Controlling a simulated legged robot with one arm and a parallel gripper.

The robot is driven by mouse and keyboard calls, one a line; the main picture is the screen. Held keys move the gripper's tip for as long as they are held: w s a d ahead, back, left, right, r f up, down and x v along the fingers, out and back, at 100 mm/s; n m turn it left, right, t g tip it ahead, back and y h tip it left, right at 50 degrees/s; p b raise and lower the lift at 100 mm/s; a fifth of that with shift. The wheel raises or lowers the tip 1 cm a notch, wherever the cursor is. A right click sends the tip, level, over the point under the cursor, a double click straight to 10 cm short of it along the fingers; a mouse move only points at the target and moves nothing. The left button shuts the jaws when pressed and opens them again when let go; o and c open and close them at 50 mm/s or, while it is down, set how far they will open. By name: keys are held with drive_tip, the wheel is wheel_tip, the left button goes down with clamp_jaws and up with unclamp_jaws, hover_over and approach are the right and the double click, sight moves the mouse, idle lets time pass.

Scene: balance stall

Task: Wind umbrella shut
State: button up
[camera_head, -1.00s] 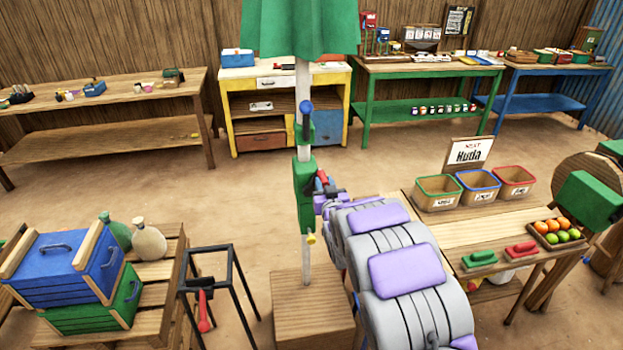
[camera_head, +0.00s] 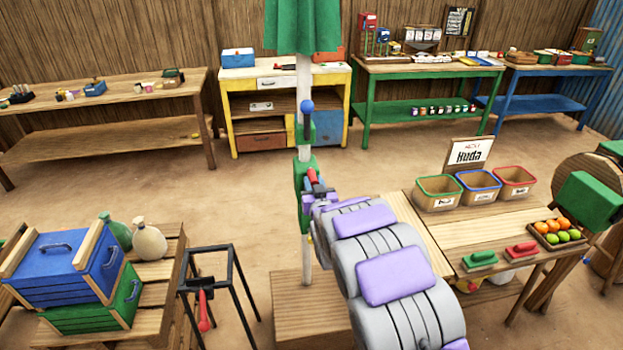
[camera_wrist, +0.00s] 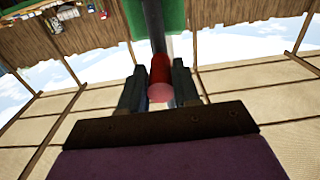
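The green umbrella canopy (camera_head: 303,25) hangs narrow at the top of the head view; its upper part is out of frame. Its pale pole (camera_head: 304,85) stands upright in a wooden base block (camera_head: 300,300). A blue knob (camera_head: 307,106) and a green crank housing (camera_head: 300,180) are on the pole. The red crank handle (camera_head: 313,177) sticks out at the housing. My gripper (camera_head: 316,187) is at this handle, partly hidden by my arm. In the wrist view the red handle (camera_wrist: 160,75) lies between the two dark fingers of my gripper (camera_wrist: 160,90), which appear closed on it.
A wooden table (camera_head: 425,235) with three bins and a fruit tray stands at the right. A black stand (camera_head: 215,285) and a pallet with crates (camera_head: 75,270) are at the left. Workbenches line the back wall. Open floor lies between.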

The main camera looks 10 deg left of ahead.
drive_tip(key=o, duration=0.3)
drive_tip(key=shift+w+f, duration=0.1)
drive_tip(key=shift+f, duration=0.1)
drive_tip(key=shift+o, duration=0.7)
drive_tip(key=shift+r, duration=0.15)
drive_tip(key=v, duration=0.9)
drive_tip(key=shift+r, duration=0.1)
